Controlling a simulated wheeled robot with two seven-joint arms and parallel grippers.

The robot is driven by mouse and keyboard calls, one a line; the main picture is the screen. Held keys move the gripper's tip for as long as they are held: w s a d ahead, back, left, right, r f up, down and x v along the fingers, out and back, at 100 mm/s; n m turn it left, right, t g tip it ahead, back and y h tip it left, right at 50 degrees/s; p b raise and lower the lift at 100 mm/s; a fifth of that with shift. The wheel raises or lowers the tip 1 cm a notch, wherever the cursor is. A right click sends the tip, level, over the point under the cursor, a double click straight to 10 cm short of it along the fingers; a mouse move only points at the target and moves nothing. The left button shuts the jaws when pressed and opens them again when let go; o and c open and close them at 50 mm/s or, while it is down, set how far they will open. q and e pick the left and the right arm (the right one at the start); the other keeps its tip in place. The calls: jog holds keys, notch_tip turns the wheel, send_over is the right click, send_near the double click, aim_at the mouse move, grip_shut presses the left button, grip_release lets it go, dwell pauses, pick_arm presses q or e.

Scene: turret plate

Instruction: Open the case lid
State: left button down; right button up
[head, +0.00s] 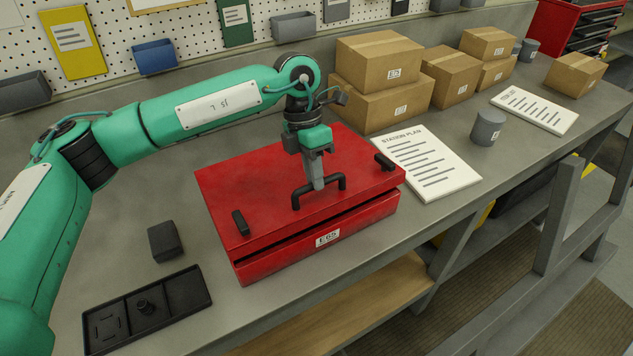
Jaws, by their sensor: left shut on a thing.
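A red case (310,240) with a label reading E65 on its front sits on the grey workbench. Its red lid (255,180) has a black handle (341,183) near the front middle and a dark block near each front corner. A dark gap runs along the front between lid and body. My left gripper (317,186) reaches down from above and is shut on the black handle. The fingertips partly hide the handle's top bar. My right gripper is not in view.
A black compartment tray (180,290) and a dark block (163,241) lie at the front left. Cardboard boxes (385,105) stand behind the case. A station plan sheet (440,183) and a grey cylinder (487,127) are to its right. The bench's front edge (475,213) is close.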

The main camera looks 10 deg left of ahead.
pick_arm(q)
jog(key=w+a+r+g+h, duration=0.1)
jog(key=w+a+r, duration=0.4)
jog(key=r, duration=0.5)
jog(key=shift+w+a+g+h, duration=0.15)
jog(key=shift+w+g+h, duration=0.15)
jog(key=shift+w+g, duration=0.5)
jog(key=shift+w, duration=0.2)
